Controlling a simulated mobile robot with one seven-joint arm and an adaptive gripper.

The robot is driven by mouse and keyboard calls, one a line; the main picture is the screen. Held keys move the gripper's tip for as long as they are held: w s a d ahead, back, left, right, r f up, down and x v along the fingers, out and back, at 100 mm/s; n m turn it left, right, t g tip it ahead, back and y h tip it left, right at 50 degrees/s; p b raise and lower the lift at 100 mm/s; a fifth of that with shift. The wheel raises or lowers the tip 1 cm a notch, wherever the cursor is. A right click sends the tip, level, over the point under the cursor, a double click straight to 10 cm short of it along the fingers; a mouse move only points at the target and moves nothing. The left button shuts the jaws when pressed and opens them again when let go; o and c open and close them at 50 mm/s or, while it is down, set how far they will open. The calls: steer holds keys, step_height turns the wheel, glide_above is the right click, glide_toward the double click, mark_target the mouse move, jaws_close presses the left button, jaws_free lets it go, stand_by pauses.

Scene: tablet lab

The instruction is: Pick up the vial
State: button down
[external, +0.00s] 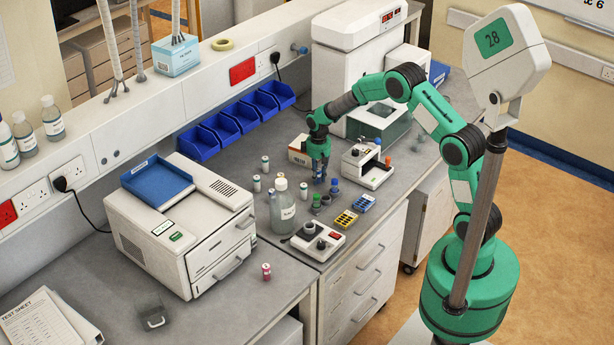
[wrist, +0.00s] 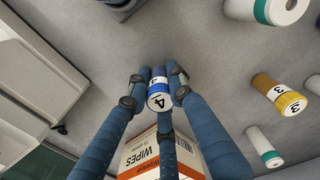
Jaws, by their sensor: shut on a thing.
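In the wrist view a small vial (wrist: 158,98) with a blue cap and a label marked 4 sits between the blue fingers of my gripper (wrist: 157,80). The fingers are closed around it, one at each side and one in front. In the external view my gripper (external: 319,174) points down over the grey bench, between the wipes box and the small racks. The held vial is mostly hidden by the fingers there. I cannot tell whether it touches the bench.
A wipes box (wrist: 150,158) stands close to the fingers.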

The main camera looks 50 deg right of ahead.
steer(key=shift+r+p, duration=0.65)
steer(key=shift+r, duration=4.35)
steer(key=shift+r, duration=0.1)
